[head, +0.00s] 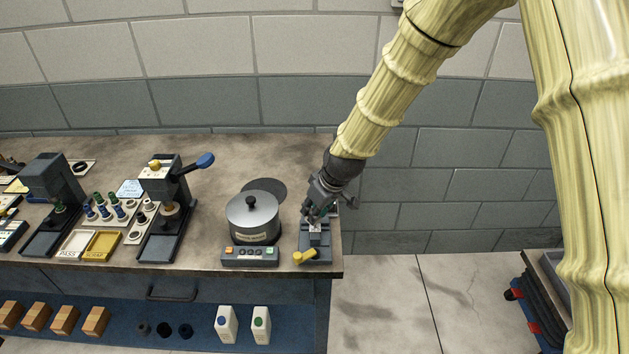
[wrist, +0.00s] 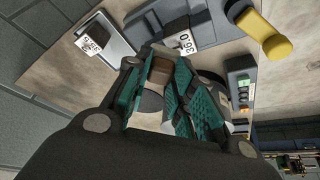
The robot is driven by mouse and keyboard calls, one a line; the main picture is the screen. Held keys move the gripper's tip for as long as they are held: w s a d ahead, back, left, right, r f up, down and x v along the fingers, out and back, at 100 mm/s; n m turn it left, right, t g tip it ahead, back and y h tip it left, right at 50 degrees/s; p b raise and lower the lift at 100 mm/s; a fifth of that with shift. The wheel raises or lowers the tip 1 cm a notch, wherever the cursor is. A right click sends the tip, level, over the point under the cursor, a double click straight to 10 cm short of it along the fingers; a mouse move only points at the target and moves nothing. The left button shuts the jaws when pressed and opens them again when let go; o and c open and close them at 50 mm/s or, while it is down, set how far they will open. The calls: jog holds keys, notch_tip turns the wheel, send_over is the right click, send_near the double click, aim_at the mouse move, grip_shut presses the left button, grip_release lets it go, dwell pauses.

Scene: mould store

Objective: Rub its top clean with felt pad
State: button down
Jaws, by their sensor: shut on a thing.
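My gripper (wrist: 166,78) is shut on a small brown block with a grey part, which I take to be the felt pad (wrist: 159,67); green finger pads lie on both sides of it. In the head view my gripper (head: 314,212) is at the bench's right end, just above a dark grey clamp-like fixture (head: 315,256) with a yellow handle (head: 305,257). A grey block (head: 316,239) sits in this fixture. A white "360" label (wrist: 182,44) shows near the fingertips in the wrist view. I cannot tell whether the pad touches the block.
Left of the fixture stands a round grey lidded machine (head: 252,216) with a button panel (head: 250,256). Farther left are a lever press (head: 168,205) and a yellow scrap tray (head: 102,245). The bench (head: 225,150) is clear at the back. Its right edge is close to my gripper.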

jog(key=shift+w+r+p, duration=0.35)
jog(key=shift+r+p, duration=0.1)
jog(key=shift+r, duration=0.6)
jog(key=shift+s+r+p, duration=0.25)
jog(key=shift+r+p, duration=0.15)
jog(key=shift+r, duration=0.15)
jog(key=shift+s+r+p, duration=0.2)
jog(key=shift+r+p, duration=0.15)
jog(key=shift+r, duration=0.15)
jog(key=shift+w+r+p, duration=0.3)
jog(key=shift+r+p, duration=0.45)
jog(key=shift+r, duration=0.2)
jog(key=shift+s+r+p, duration=0.2)
jog(key=shift+r+p, duration=0.3)
jog(key=shift+r, duration=0.45)
jog(key=shift+w+f, duration=0.1)
